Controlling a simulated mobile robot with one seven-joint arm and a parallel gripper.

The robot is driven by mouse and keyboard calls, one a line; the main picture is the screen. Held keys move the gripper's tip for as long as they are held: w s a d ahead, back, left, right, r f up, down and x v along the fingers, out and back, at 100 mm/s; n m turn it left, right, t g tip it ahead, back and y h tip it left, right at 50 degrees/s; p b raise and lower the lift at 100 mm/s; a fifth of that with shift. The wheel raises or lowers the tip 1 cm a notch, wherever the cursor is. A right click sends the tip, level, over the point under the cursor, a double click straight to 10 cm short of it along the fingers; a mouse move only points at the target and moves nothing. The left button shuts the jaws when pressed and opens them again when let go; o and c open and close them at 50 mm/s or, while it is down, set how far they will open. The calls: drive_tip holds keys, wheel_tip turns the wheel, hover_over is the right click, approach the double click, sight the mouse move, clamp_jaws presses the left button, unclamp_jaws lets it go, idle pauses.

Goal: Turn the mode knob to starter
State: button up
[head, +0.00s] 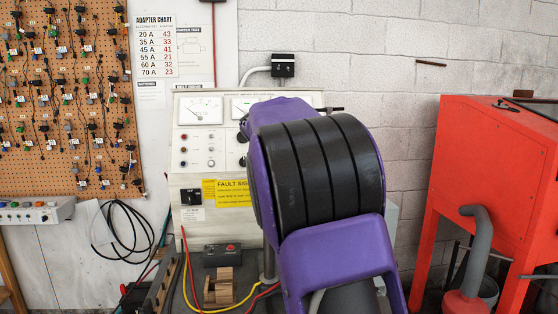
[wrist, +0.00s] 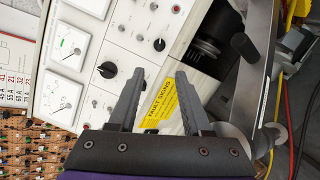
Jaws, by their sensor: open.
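The cream test bench panel (head: 225,160) stands behind my arm. In the wrist view the panel appears turned, with a large black pointer knob (wrist: 107,70) left of my gripper and a smaller black knob (wrist: 159,44) beyond it. I cannot read their labels, so I cannot tell which is the mode knob. The large knob also shows in the head view (head: 242,137), partly hidden by my purple and black arm. My gripper (wrist: 157,72) is open, its two fingers apart and empty in front of the panel, near the yellow fault signs label (wrist: 161,102). The arm hides the gripper in the head view.
Two gauges (head: 199,110) sit along the panel top. A wooden block (head: 219,288), cables and a grey box with a red button (head: 222,255) lie on the bench. A pegboard of connectors (head: 65,100) hangs left; a red cabinet (head: 490,170) stands right.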

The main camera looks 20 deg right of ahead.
drive_tip(key=p+x, duration=0.3)
drive_tip(key=x, duration=1.4)
drive_tip(key=shift+p, duration=0.4)
drive_tip(key=shift+r, duration=0.15)
clamp_jaws()
